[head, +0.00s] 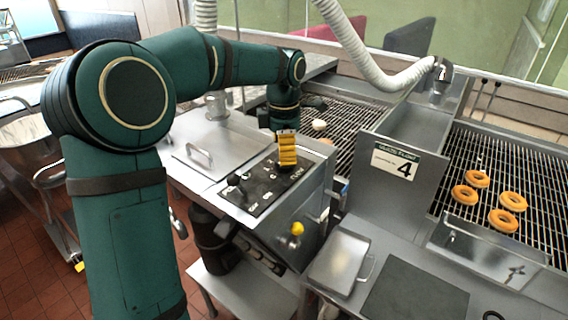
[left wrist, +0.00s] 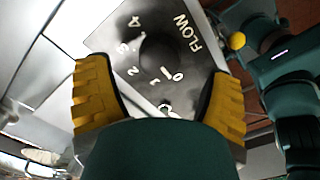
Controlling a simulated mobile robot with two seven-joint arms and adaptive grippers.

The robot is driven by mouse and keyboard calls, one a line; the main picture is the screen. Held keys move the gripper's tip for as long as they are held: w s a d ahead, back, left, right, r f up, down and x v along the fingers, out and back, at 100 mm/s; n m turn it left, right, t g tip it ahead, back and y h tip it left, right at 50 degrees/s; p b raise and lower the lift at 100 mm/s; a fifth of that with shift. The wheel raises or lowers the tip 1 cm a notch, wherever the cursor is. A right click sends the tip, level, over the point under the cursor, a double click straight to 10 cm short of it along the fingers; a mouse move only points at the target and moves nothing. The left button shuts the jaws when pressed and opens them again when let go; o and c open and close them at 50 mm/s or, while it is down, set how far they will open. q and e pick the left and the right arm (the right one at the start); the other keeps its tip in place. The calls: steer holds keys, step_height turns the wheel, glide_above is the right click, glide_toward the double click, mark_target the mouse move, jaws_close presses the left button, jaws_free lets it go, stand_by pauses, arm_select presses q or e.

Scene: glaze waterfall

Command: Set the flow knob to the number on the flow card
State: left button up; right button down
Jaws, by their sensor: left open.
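The flow card (head: 398,162) shows a black 4 and is fixed to the metal panel right of the control box. The black control panel (head: 262,190) lies on the box top. In the left wrist view, the dark round flow knob (left wrist: 158,53) sits amid white numbers, with the word FLOW beside it. My left gripper (head: 287,153) points down over the panel's far right part, with yellow fingers. In the left wrist view this gripper (left wrist: 160,98) is open and empty, its fingers spread near the knob, not closed on it. My right gripper is out of view.
Another black knob (head: 234,181) stands at the panel's left part. A yellow ball handle (head: 297,229) juts from the box front. A handled metal lid (head: 205,150) lies behind. Several doughnuts (head: 477,179) sit on the right grate. A pale hose (head: 350,40) hangs above.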

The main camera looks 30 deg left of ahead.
arm_select(q)
steer(key=shift+f, duration=1.55)
steer(key=c, duration=1.3)
steer(key=shift+o, duration=0.2)
